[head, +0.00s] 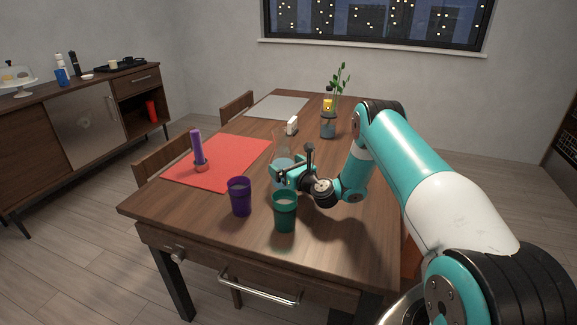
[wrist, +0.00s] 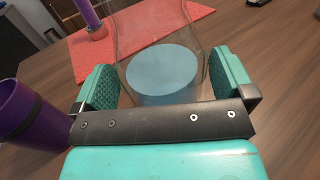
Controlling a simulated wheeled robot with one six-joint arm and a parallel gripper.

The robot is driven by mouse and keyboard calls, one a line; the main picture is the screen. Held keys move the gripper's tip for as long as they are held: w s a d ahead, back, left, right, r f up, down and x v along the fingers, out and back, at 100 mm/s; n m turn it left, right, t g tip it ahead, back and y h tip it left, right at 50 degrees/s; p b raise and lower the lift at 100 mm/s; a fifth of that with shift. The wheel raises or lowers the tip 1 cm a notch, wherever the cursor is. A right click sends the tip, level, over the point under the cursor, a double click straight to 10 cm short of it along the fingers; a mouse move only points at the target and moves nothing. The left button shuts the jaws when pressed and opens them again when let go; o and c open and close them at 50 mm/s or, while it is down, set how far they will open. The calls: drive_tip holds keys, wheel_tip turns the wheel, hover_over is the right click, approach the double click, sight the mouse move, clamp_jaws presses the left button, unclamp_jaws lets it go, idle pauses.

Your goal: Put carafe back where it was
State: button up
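The carafe is clear glass with pale blue liquid in it (head: 283,160); it also fills the middle of the wrist view (wrist: 162,75). It stands upright between the two teal fingers of my gripper (head: 288,172). In the wrist view the finger pads (wrist: 165,82) lie against the glass on both sides, with little or no gap. My gripper hides the carafe's base in the head view, so I cannot tell whether it rests on the table.
A purple cup (head: 240,198) and a teal cup (head: 285,214) stand in front on the wooden table (head: 190,222). A red mat (head: 232,150) with a purple candle (head: 197,146) lies left. Table right of the vase looks clear.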

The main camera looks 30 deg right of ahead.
drive_tip(key=shift+r, duration=0.2)
drive_tip(key=s, duration=0.3)
drive_tip(key=shift+s+d+f+b, duration=0.2)
drive_tip(key=shift+f+b, duration=0.1)
drive_tip(key=shift+b, duration=0.1)
drive_tip(key=b, duration=0.4)
drive_tip(key=shift+s+f, duration=0.25)
drive_tip(key=shift+s, duration=0.05)
drive_tip(key=s+b, duration=0.4)
drive_tip(key=b, duration=0.6)
drive_tip(key=shift+s+d, duration=0.15)
drive_tip(key=shift+s, duration=0.15)
drive_tip(key=s+b, duration=0.2)
drive_tip(key=b, duration=0.1)
drive_tip(key=shift+s+d+r, duration=0.1)
drive_tip(key=shift+s+r, duration=0.1)
drive_tip(key=shift+s+r+b, duration=0.25)
drive_tip(key=shift+s+b, duration=0.1)
drive_tip(key=shift+s, duration=0.15)
